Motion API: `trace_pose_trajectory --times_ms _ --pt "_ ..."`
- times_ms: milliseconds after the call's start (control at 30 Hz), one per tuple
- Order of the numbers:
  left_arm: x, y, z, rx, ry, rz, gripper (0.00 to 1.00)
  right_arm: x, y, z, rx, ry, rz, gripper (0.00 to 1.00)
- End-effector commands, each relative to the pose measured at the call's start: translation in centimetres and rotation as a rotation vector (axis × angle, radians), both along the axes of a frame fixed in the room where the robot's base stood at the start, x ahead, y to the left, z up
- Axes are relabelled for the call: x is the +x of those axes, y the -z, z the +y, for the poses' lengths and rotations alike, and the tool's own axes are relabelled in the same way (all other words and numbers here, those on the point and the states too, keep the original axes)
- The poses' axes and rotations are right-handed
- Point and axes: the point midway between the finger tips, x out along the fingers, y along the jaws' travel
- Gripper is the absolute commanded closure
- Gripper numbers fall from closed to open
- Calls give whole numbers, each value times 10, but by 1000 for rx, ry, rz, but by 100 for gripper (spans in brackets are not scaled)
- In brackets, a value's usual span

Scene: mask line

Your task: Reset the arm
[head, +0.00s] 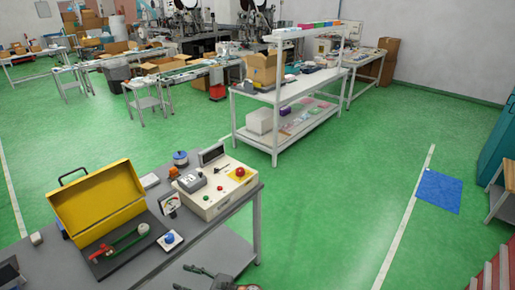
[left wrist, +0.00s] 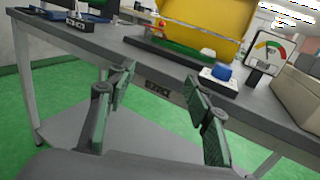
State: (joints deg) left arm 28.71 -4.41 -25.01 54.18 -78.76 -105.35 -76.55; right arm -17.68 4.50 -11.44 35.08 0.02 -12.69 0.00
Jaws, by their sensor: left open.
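My left gripper (head: 186,277) is at the bottom edge of the head view, in front of the grey table (head: 218,232). In the left wrist view my left gripper (left wrist: 160,82) is open, its two green-padded fingers wide apart with nothing between them. Its fingers appear in front of the table's front edge. My right gripper is in neither view.
On the table are an open yellow toolbox (head: 97,202), a control box with a red button (head: 217,188), a blue-button box (head: 170,240) and a dial gauge (left wrist: 269,52). A white shelf bench (head: 290,93) stands behind.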

Motion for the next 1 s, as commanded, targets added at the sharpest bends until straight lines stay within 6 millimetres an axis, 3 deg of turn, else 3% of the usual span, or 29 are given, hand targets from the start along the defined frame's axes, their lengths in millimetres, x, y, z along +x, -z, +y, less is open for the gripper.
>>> trace_pose_trajectory --times_ms 367,567,767,1000 --pt "-4 70 21 -122 40 36 53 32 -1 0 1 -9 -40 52" --pt "-16 131 38 -241 53 59 53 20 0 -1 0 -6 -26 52" --pt "-49 223 59 -435 43 70 53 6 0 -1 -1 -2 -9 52" --pt "-143 370 77 -793 -82 22 53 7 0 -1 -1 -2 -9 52"
